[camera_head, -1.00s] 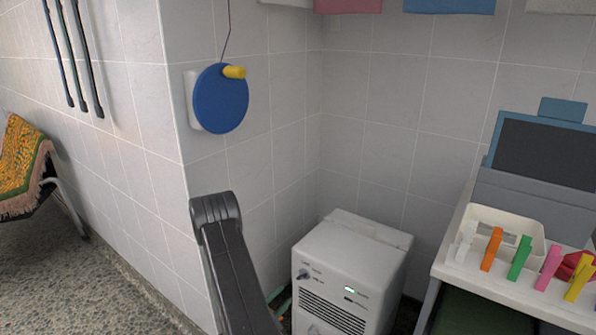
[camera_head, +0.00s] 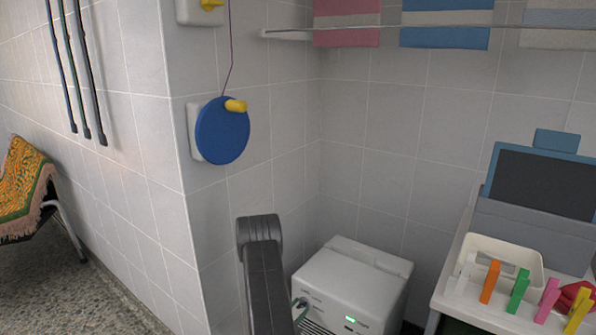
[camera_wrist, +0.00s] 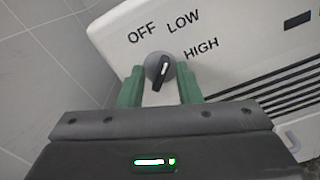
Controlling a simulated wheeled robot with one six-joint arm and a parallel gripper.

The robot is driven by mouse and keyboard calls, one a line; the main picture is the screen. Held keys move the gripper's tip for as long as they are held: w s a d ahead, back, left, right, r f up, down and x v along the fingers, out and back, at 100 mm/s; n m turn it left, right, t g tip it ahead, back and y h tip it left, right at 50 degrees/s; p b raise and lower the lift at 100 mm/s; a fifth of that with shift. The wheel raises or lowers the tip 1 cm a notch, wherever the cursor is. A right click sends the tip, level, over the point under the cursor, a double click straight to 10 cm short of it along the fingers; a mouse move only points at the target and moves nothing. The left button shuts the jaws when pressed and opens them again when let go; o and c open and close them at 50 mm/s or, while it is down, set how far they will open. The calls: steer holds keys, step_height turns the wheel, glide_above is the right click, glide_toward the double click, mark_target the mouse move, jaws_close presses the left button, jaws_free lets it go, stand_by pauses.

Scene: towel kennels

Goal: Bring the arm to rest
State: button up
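My gripper (camera_wrist: 160,82) shows in the wrist view with two green fingers spread apart. The knob's white mark points up and slightly right, roughly towards LOW. Most of my gripper is hidden there.
Tiled walls meet behind the machine. At right, a counter (camera_head: 460,297) holds a white tray (camera_head: 475,246) and coloured clips. Towels (camera_head: 446,38) hang from a rail above.

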steer(key=n+p, duration=0.3)
steer(key=n, duration=0.1)
steer(key=shift+r, duration=0.15)
steer(key=v, duration=0.2)
steer(key=shift+s+a, duration=0.15)
steer(key=shift+a, duration=0.1)
steer(key=shift+s+a, duration=0.15)
steer(key=shift+s, duration=0.15)
